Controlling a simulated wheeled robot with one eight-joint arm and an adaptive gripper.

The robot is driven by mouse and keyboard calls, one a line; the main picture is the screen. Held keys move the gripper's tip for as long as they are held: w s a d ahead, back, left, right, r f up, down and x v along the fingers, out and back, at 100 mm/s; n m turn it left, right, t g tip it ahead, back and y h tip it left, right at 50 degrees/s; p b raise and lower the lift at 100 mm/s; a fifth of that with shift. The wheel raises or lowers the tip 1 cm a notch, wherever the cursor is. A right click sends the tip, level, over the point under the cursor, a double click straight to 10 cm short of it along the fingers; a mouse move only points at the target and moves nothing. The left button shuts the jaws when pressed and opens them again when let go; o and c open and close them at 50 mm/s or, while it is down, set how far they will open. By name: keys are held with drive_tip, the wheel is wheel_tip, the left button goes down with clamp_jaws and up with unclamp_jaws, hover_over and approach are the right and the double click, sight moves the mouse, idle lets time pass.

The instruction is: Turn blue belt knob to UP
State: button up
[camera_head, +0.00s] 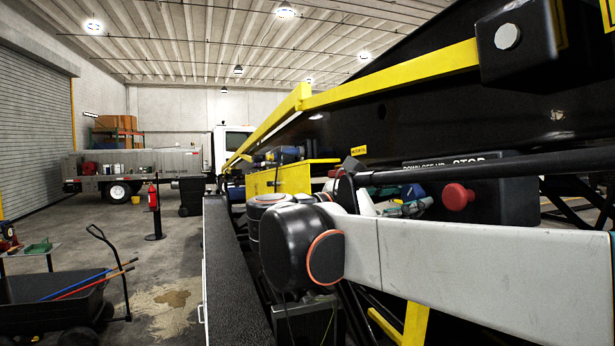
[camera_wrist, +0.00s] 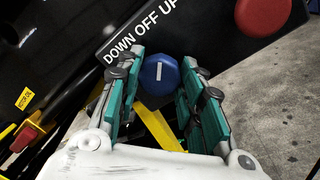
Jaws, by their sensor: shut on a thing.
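The blue belt knob (camera_wrist: 160,75) sits on a black control panel (camera_wrist: 213,42) under the tilted words DOWN OFF UP. Its white mark stands nearly upright in the wrist view, turned from the OFF direction toward the UP side. My gripper (camera_wrist: 158,88) has its teal-padded fingers on both sides of the knob and is shut on it. In the head view, my gripper (camera_head: 402,205) reaches the panel (camera_head: 500,195) from the left, and the blue knob (camera_head: 413,191) shows only partly behind the fingers.
A red STOP button (camera_head: 457,196) sticks out right of the knob; it also shows in the wrist view (camera_wrist: 263,14). A yellow rail (camera_head: 390,75) and a black bar (camera_head: 470,167) run close to my arm. Open floor lies left, beyond a black cart (camera_head: 60,305).

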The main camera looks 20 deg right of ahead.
drive_tip(key=shift+m, duration=0.3)
drive_tip(key=o, duration=1.1)
drive_tip(key=shift+a, duration=0.1)
drive_tip(key=shift+c, duration=0.2)
drive_tip(key=shift+a, duration=0.1)
drive_tip(key=a, duration=0.7)
drive_tip(key=shift+s+a+f, duration=0.25)
